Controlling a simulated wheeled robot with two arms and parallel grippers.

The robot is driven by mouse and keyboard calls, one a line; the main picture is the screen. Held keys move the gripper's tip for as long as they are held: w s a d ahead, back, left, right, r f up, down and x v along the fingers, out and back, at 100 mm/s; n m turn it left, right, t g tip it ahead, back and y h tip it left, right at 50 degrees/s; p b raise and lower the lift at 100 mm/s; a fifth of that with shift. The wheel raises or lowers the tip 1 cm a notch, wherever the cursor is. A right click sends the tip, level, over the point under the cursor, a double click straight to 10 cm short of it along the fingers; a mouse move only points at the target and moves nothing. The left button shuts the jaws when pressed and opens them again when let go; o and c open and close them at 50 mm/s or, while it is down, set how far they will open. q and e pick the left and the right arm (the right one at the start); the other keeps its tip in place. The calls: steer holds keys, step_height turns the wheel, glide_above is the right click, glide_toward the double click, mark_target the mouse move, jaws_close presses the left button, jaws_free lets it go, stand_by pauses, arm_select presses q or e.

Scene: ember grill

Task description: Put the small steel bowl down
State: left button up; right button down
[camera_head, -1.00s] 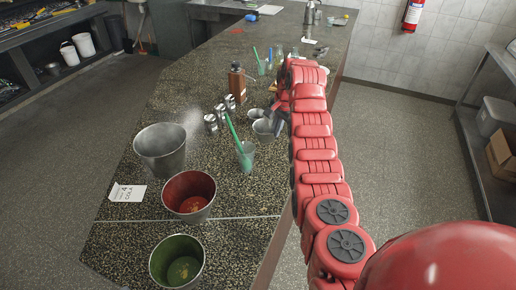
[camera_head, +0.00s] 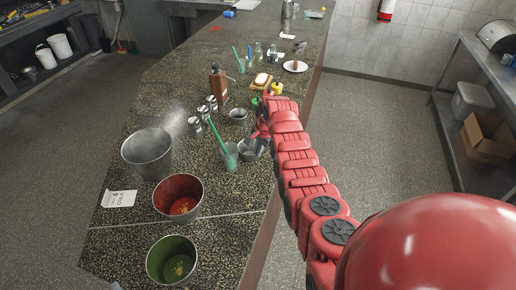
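A small steel bowl (camera_head: 246,153) is at the right part of the speckled counter, just right of a cup with a green stick. My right gripper (camera_head: 260,144) is at the bowl's right rim and appears shut on it; the fingers are small and partly hidden by my red arm. I cannot tell whether the bowl's base touches the counter. A second small steel bowl (camera_head: 238,117) stands just behind it. My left gripper is not in view.
Shakers (camera_head: 206,110), a brown bottle (camera_head: 217,83), a large steel bucket (camera_head: 148,153), a red-lined bucket (camera_head: 178,198) and a green-lined bucket (camera_head: 172,261) are around. The counter front right of the buckets (camera_head: 235,200) is clear.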

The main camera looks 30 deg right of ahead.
steer(key=shift+f, duration=0.1)
steer(key=c, duration=1.1)
jaws_free()
steer(key=shift+o, duration=0.2)
